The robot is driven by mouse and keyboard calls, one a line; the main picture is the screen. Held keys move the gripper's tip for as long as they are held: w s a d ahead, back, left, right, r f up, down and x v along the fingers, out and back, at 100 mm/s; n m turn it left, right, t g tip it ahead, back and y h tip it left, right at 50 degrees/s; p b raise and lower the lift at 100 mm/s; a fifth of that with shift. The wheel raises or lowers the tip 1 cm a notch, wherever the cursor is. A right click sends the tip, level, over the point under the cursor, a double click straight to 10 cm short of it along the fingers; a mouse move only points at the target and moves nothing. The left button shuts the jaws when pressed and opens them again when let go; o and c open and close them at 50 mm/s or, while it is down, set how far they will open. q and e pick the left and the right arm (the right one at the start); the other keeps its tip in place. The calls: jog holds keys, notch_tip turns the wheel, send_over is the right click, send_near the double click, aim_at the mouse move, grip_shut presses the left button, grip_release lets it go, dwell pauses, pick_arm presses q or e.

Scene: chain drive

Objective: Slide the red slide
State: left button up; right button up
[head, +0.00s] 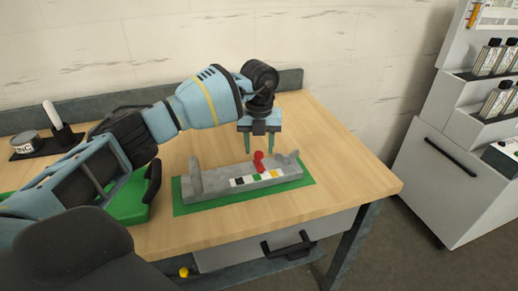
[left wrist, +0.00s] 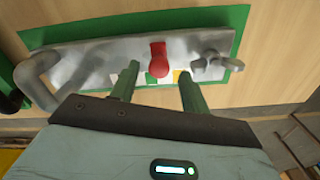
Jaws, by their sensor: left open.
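The red slide (head: 259,161) is a small red knob on a grey metal rail block (head: 212,189). The block lies on a green mat (head: 184,208) on the wooden table and has colored squares along its front. My left gripper (head: 260,151) is open, pointing down above and just behind the red slide. In the left wrist view the red slide (left wrist: 158,60) shows beyond and between the two green fingers (left wrist: 156,90), with no finger seen touching it. The slide's base is partly hidden. My right gripper is not in view.
A green case (head: 126,207) lies on the table left of the mat. A dark tray with a can (head: 25,143) stands at the back left. The table's right side is clear. A grey cabinet (head: 440,180) with bottles stands to the right.

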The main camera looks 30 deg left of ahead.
aim_at(258, 153)
pick_arm(q)
notch_tip(258, 153, up, 6)
jog(key=shift+r, duration=0.15)
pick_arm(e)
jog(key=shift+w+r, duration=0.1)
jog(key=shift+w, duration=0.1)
